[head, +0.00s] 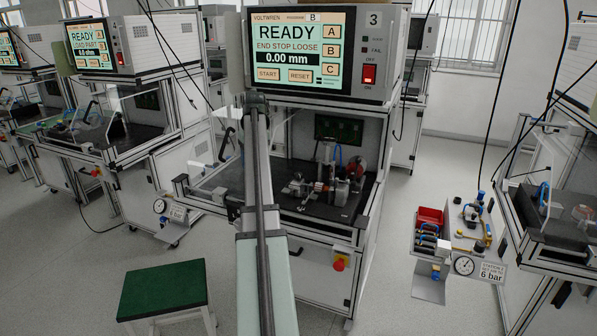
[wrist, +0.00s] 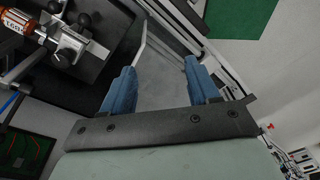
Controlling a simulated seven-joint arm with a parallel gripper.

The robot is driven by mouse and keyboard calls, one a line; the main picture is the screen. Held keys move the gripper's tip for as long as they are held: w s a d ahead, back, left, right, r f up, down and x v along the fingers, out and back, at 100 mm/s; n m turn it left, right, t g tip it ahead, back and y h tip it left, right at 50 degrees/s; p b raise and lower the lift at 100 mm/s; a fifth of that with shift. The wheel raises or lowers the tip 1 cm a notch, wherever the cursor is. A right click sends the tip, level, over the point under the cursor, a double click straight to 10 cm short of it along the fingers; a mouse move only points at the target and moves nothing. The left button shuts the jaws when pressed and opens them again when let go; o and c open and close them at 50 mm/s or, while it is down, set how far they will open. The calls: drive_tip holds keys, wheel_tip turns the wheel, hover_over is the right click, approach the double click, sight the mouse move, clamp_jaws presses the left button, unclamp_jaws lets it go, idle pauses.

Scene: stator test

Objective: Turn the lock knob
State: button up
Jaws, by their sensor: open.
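My gripper (wrist: 160,78) shows in the wrist view with its two blue fingers wide apart and nothing between them. A silver fixture (wrist: 75,45) sits on the black bench top at the upper left of that view, apart from the fingers. It carries a round black knob (wrist: 84,19), with another black knob (wrist: 55,6) at the picture's top edge. I cannot tell which is the lock knob. In the head view the fixture (head: 300,187) stands small inside the station, and my arm is in front of the station's left part. The fingers cannot be made out there.
The station screen (head: 297,52) reads READY, END STOP LOOSE, 0.00 mm. A metal guard handle (wrist: 144,45) lies just beyond the fingers. An orange-banded cylinder (wrist: 24,27) is beside the fixture. A green stool (head: 163,289) stands at the lower left.

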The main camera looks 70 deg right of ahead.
sight(298, 173)
drive_tip(key=s+d+r+n+g, duration=0.1)
drive_tip(key=s+d+r+n, duration=0.4)
drive_tip(key=s+d, duration=0.75)
drive_tip(key=shift+n, duration=0.3)
drive_tip(key=f, duration=0.4)
drive_tip(key=w+f, duration=0.1)
drive_tip(key=f, duration=0.4)
drive_tip(key=d+f, duration=0.1)
drive_tip(key=f, duration=0.3)
drive_tip(key=shift+w+f, duration=0.3)
drive_tip(key=shift+f, duration=0.05)
drive_tip(key=c, duration=1)
drive_tip(key=shift+c, duration=0.2)
